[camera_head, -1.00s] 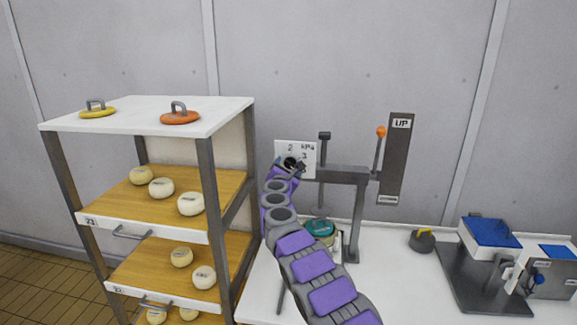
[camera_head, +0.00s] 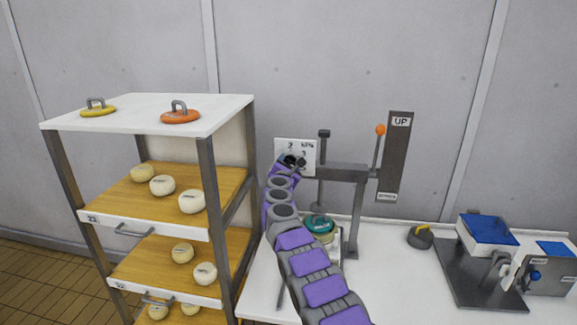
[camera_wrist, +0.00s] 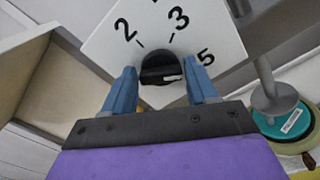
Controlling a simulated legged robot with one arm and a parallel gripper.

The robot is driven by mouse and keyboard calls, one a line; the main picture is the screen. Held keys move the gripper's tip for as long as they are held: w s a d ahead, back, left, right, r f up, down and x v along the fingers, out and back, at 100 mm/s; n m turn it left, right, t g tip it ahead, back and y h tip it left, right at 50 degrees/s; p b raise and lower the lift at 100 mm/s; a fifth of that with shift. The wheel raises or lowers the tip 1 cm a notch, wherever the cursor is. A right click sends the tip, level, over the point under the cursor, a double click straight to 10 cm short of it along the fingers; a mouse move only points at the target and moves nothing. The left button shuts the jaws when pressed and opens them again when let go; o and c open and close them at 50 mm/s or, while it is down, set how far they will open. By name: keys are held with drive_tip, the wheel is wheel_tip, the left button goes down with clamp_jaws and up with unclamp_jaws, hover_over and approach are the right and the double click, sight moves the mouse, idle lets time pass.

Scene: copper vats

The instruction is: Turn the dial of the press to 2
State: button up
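The press (camera_head: 340,172) stands on the white table, with a white dial plate (camera_head: 308,146) at its left end. In the wrist view the plate (camera_wrist: 210,28) shows 2, 3 and 5 around a black round dial (camera_wrist: 158,66). A light mark on the dial points to the picture's right, below the 5 and away from the 2. My gripper (camera_wrist: 161,75) is open, one blue finger on each side of the dial; I cannot tell whether they touch it. In the head view my gripper (camera_head: 292,162) covers the dial. A teal-topped round piece (camera_head: 319,226) sits under the press.
A shelf rack (camera_head: 225,200) with pale round cheeses stands close on the left; yellow (camera_head: 97,110) and orange (camera_head: 180,117) handled discs lie on top. A lever with an orange knob (camera_head: 380,130) rises beside the UP panel (camera_head: 396,160). A blue-topped device (camera_head: 488,235) stands at right.

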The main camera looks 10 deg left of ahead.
drive_tip(key=c, duration=0.7)
drive_tip(key=shift+o, duration=0.2)
